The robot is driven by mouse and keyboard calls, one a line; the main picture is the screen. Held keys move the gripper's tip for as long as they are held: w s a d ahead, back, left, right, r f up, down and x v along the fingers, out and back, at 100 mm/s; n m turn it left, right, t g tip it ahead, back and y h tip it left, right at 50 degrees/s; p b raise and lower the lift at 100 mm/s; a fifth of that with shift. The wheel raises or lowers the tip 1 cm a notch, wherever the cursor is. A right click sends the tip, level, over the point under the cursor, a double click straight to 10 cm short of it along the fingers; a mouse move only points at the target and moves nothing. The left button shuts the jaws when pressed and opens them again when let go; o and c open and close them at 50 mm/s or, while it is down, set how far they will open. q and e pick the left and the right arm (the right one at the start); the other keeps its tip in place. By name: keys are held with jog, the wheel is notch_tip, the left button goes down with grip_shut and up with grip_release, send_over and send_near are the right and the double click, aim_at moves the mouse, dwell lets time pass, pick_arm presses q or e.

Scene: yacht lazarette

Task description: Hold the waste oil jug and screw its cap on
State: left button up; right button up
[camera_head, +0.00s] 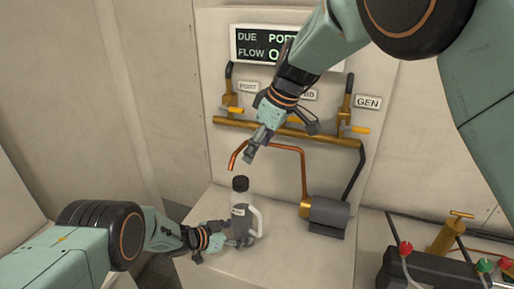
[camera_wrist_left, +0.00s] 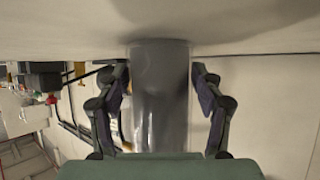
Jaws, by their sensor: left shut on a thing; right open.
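The waste oil jug (camera_head: 240,219) stands upright on the pale ledge, a grey-white bottle with a label and a white handle on its right. Its black cap (camera_head: 240,184) sits on top; I cannot tell how tightly it is seated. My left gripper (camera_head: 228,235) is shut on the lower part of the jug from the left. In the left wrist view the grey jug body (camera_wrist_left: 160,95) stands between its two fingers. My right gripper (camera_head: 251,152) is open and empty, above the cap and slightly right, apart from it.
A copper pipe (camera_head: 303,170) and a grey pump (camera_head: 328,216) are right of the jug. Behind are a brass manifold (camera_head: 290,131) with yellow-handled valves and a display (camera_head: 262,45). A dark box with coloured clamps (camera_head: 430,268) is at lower right. The ledge around the jug is mostly clear.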

pick_arm(q)
jog(key=o, duration=1.8)
jog(key=shift+c, duration=0.2)
jog(key=shift+v, duration=6.05)
jog(key=shift+d, duration=0.15)
jog(key=x, duration=1.1)
jog(key=shift+w+d+f, duration=0.2)
jog(key=shift+w, duration=0.05)
jog(key=shift+d, duration=0.1)
pick_arm(e)
jog(key=shift+a+f, duration=0.1)
jog(key=shift+f, duration=0.2)
